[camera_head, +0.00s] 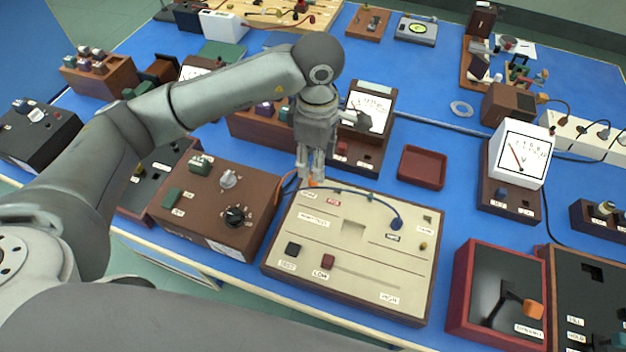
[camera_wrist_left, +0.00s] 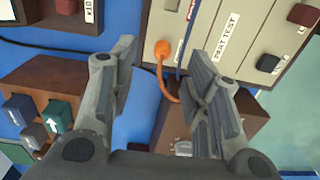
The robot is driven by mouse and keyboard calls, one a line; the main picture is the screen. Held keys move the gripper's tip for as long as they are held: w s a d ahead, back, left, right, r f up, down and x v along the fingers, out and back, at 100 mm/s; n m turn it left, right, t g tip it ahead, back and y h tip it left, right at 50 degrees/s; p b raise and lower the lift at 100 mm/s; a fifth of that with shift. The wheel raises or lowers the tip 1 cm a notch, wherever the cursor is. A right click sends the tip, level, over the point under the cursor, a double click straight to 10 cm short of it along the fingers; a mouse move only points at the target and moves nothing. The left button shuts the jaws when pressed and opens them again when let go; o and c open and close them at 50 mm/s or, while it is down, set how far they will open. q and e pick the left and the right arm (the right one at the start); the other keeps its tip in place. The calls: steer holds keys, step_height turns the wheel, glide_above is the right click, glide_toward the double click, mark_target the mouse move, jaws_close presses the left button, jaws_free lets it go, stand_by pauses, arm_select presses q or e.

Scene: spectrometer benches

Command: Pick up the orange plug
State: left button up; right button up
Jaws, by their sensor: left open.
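The orange plug (camera_head: 313,183) sits at the back left edge of the beige panel (camera_head: 420,250), mostly hidden by my left gripper in the head view. In the left wrist view the orange plug (camera_wrist_left: 161,49) shows clearly, with its orange cord bending down from it. My left gripper (camera_head: 311,178) points down over that panel edge. In the left wrist view its two fingers (camera_wrist_left: 162,62) are spread, with the plug in the gap between them and nothing held. Whether either finger touches the plug cannot be told. My right gripper is not in view.
A blue cord runs over the panel to a blue plug (camera_head: 396,224). A brown box with a black knob (camera_head: 234,216) stands left of the panel. A meter (camera_head: 368,108) stands behind the gripper. A red tray (camera_head: 423,167) lies behind right, with clear blue bench around it.

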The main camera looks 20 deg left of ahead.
mark_target(313, 184)
arm_select(q)
steer(key=f, duration=0.1)
steer(key=f+p, duration=0.1)
steer(key=f, duration=0.1)
steer(key=f+p, duration=0.1)
steer(key=f, duration=0.1)
steer(key=shift+s+a+f, duration=0.15)
steer(key=shift+s+a, duration=0.1)
steer(key=shift+a, duration=0.1)
steer(key=shift+f, duration=0.35)
jaws_close()
